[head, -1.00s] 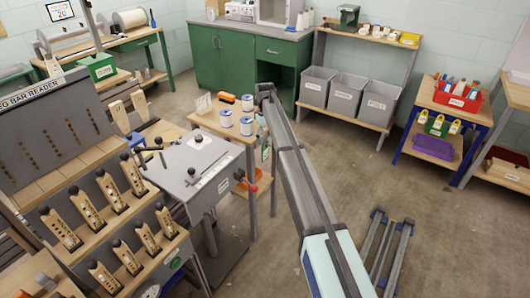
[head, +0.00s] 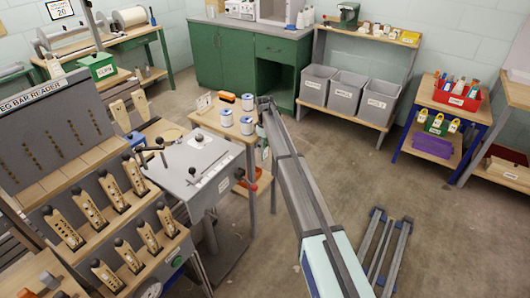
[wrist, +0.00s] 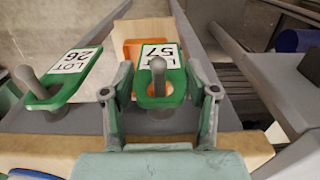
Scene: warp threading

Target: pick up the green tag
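Two green tags with white labels hang on grey pegs in the wrist view. The tag marked LOT 57 (wrist: 161,78) is in the middle, with its peg through the tag's hole. The tag marked LOT 26 (wrist: 62,78) is to the left, outside my gripper. My gripper (wrist: 160,92) is open, with one finger on each side of the LOT 57 tag. I cannot tell whether either finger touches it. In the head view my arm's end is at the right side of a small wooden table (head: 205,116), and the fingers cannot be made out there.
White-and-blue spools (head: 226,118) stand on the small table, close to my arm. A wooden edge (wrist: 60,146) runs below the tags in the wrist view. Grey bins (head: 348,93) stand on a shelf behind. The floor to the right is mostly open.

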